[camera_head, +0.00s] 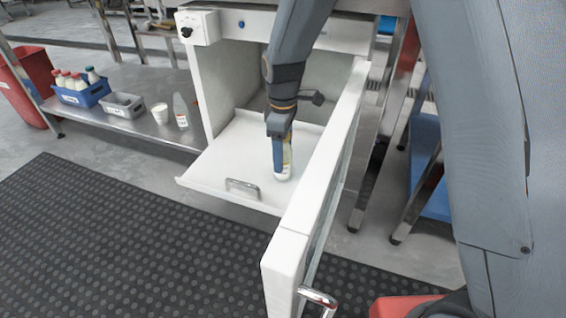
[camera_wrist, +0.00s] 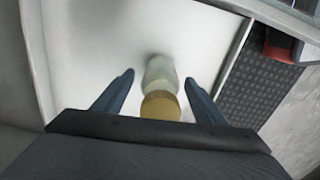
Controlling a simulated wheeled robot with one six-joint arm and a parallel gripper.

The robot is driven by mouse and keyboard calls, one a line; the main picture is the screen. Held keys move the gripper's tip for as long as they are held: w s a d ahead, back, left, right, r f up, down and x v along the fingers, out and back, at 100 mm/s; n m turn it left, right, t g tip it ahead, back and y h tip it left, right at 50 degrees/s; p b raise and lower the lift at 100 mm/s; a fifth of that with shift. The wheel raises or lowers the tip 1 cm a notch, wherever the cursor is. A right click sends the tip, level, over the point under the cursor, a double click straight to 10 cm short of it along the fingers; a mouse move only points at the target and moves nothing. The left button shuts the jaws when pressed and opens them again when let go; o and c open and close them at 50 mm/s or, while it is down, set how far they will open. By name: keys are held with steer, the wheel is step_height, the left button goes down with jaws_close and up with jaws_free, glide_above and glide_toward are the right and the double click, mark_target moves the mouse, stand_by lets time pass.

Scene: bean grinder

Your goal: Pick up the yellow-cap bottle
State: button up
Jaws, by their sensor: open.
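The yellow-cap bottle (camera_wrist: 161,73) stands on a white pull-out shelf (camera_head: 221,160) inside an open white cabinet. In the wrist view its yellow cap (camera_wrist: 160,105) faces the camera, between the two fingers. My gripper (camera_wrist: 158,90) is open, one finger on each side of the bottle, with a gap visible on both sides. In the head view my gripper (camera_head: 281,155) points down at the shelf and hides most of the bottle; only its pale lower part (camera_head: 284,174) shows.
The open cabinet door (camera_head: 318,190) stands close on the right of my arm. The shelf has a metal handle (camera_head: 242,187) at its front. On the left, a metal bench (camera_head: 140,122) holds a blue bin (camera_head: 83,95), a grey bin (camera_head: 122,105), a cup (camera_head: 160,113) and a clear bottle (camera_head: 181,111).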

steer(key=shift+f+b, duration=0.8)
steer(key=shift+f, duration=0.75)
steer(key=shift+c, duration=0.5)
steer(key=c, duration=1.3)
steer(key=shift+o, duration=0.2)
steer(key=shift+r, duration=0.1)
